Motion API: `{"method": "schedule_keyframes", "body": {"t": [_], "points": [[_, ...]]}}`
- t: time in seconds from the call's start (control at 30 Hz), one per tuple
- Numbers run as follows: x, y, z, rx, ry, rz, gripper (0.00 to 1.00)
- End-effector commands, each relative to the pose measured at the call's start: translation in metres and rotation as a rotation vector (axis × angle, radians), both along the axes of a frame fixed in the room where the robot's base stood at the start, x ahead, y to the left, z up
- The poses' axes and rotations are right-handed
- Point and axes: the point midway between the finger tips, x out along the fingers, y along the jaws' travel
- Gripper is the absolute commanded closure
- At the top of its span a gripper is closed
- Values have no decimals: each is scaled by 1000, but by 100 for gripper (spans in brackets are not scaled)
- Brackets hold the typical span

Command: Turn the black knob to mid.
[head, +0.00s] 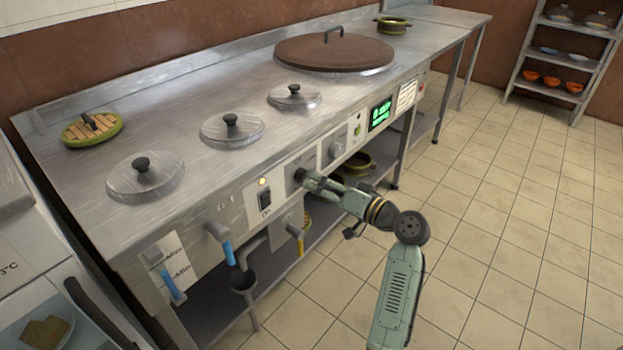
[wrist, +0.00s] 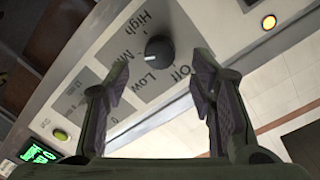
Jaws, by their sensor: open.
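The black knob (wrist: 158,50) sits on a grey dial plate on the front of the steel counter. The plate reads High, Mid, Low and Off around the knob. My gripper (wrist: 158,78) is open, with one finger to each side of the knob's near side in the wrist view. The fingertips look short of the knob, and nothing is between them. In the head view my gripper (head: 304,178) is at the front panel, and the knob (head: 299,174) is partly hidden by it.
A second dial (head: 335,149) and a green display (head: 380,113) are on the panel to the right. A lit orange lamp (head: 262,181) and a rocker switch (head: 265,199) are to the left. Taps with blue (head: 229,253) and yellow handles stick out below. The tiled floor in front is clear.

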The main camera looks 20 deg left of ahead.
Motion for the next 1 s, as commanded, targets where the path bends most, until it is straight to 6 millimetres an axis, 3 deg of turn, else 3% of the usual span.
{"method": "schedule_keyframes", "body": {"t": [0.2,0.4,1.0], "points": [[-17,-44,3,0,-1,-3,50],[-27,-68,4,0,-1,-1,50],[-28,-72,4,-7,-2,-7,50]]}}
